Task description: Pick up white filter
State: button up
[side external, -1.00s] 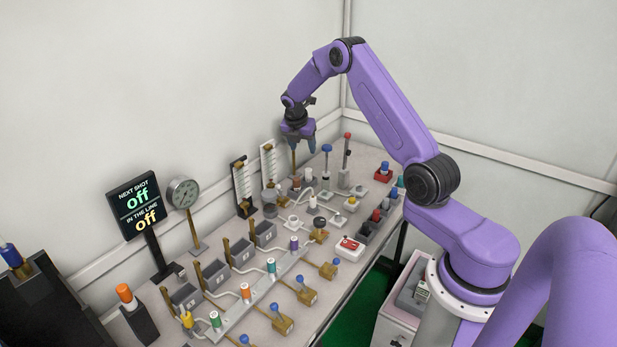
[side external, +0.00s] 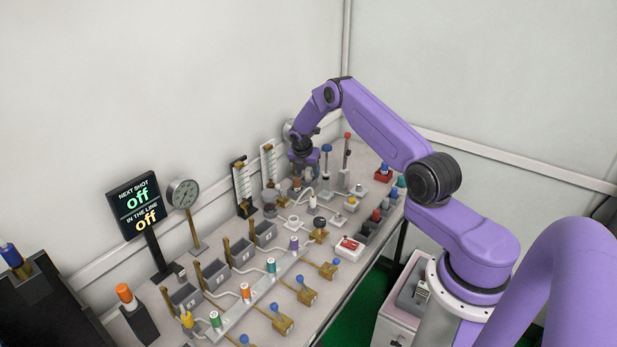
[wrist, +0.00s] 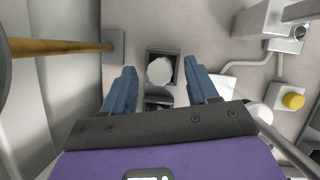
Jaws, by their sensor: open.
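The white filter shows in the wrist view as a round white top (wrist: 160,70) in a dark square holder (wrist: 148,54). My gripper (wrist: 160,77) is open, with one blue finger on each side of the holder. The fingers look apart from the filter, and their height above it is hard to judge. A second dark holder lies just below it in the wrist view, partly hidden by my gripper. In the side external view my gripper (side external: 304,172) is low over the far part of the bench, and I cannot make out the filter there.
A brass post (wrist: 60,47) stands left of the holder in the wrist view. A pipe and a yellow knob (wrist: 293,101) lie to the right. In the side view, a blue-topped post (side external: 327,149) and a red-topped post (side external: 347,150) stand close to the right of my gripper.

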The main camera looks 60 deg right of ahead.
jog(key=shift+d+f, duration=0.15)
jog(key=shift+f, duration=0.2)
grip_shut()
